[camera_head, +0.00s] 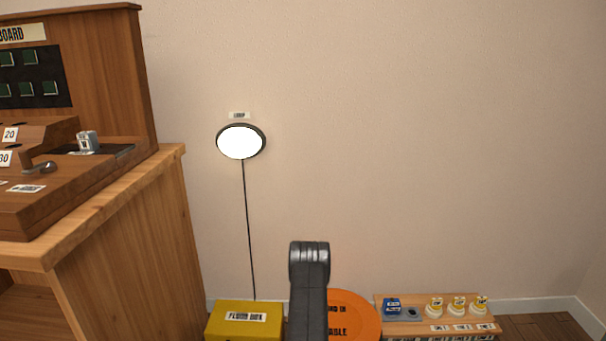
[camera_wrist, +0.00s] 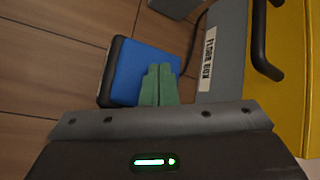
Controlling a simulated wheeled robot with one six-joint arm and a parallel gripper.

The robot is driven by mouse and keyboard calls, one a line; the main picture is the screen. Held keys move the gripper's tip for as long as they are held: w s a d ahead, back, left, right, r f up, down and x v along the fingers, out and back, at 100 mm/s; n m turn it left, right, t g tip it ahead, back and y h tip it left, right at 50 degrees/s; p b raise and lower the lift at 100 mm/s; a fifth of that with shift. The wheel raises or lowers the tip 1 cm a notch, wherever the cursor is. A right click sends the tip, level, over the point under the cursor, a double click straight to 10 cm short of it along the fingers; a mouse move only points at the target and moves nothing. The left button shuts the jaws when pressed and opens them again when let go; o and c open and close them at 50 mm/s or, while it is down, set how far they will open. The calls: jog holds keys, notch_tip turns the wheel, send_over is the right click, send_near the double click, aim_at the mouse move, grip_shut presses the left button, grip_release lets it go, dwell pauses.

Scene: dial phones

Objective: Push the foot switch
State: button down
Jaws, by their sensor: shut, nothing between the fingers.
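The foot switch (camera_wrist: 132,66) shows in the wrist view as a blue pad with a dark rim, low over the wooden floor. My gripper (camera_wrist: 159,68) has its two green fingers together, with nothing between them. The fingertips overlap the right part of the blue pad in the picture. I cannot tell whether they touch it, and they hide part of it. In the head view neither the foot switch nor the fingertips can be seen.
The yellow floor box (camera_head: 243,323) stands right of the switch in the wrist view (camera_wrist: 288,70). A lit round lamp (camera_head: 241,142) hangs on the wall. An orange disc (camera_head: 352,317) and a low wooden stand (camera_head: 440,318) are further right. A wooden desk (camera_head: 150,215) stands left.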

dwell(0.3)
jog(key=shift+r, duration=0.45)
jog(key=shift+r+p, duration=1.45)
jog(key=shift+r, duration=1.55)
